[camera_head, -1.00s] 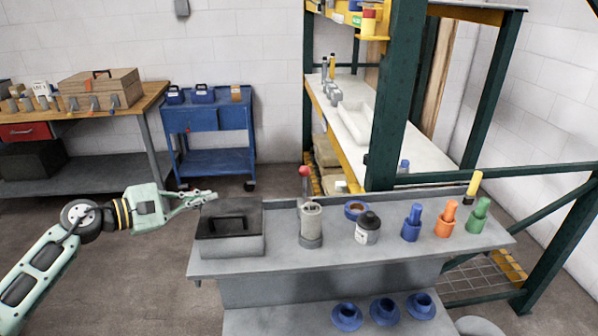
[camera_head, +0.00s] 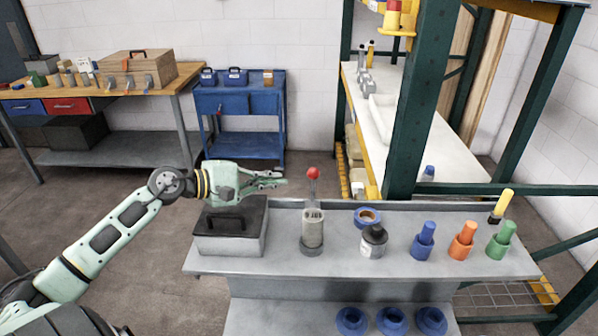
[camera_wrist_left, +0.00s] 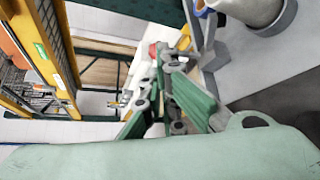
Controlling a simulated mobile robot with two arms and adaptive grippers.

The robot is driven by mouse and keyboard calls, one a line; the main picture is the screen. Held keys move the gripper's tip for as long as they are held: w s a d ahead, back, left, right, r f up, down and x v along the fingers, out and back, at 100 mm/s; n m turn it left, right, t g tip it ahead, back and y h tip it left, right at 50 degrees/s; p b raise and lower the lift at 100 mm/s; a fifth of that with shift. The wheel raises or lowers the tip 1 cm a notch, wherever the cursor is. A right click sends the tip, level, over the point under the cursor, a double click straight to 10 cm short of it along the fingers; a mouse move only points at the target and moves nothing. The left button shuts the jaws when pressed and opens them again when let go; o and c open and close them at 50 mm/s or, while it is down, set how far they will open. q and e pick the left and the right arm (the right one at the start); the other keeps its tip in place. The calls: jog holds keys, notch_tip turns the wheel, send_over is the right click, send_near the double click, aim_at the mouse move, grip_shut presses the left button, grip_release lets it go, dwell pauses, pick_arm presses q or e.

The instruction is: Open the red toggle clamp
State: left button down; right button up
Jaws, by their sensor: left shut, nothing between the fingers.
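The red toggle clamp shows as a red ball knob (camera_head: 313,173) on an upright lever at the rear of the grey bench, just behind a grey cylinder (camera_head: 312,228). Its lower part is hidden by the cylinder. My left gripper (camera_head: 280,181) is shut and empty, above the back of the grey box, pointing right toward the knob with a small gap in the picture. In the left wrist view, a red patch (camera_wrist_left: 153,50), likely the knob, shows near the tips of my left gripper (camera_wrist_left: 165,58). My right gripper is not in view.
A grey box with a dark lid (camera_head: 230,220) stands under my left gripper. Right of the cylinder are a blue tape roll (camera_head: 367,217), a dark-capped bottle (camera_head: 374,241) and blue, orange and green holders. A green rack post (camera_head: 425,100) rises behind the bench.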

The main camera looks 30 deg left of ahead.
aim_at(313, 184)
pick_arm(q)
jog(key=p+x, duration=0.3)
jog(key=x, duration=0.5)
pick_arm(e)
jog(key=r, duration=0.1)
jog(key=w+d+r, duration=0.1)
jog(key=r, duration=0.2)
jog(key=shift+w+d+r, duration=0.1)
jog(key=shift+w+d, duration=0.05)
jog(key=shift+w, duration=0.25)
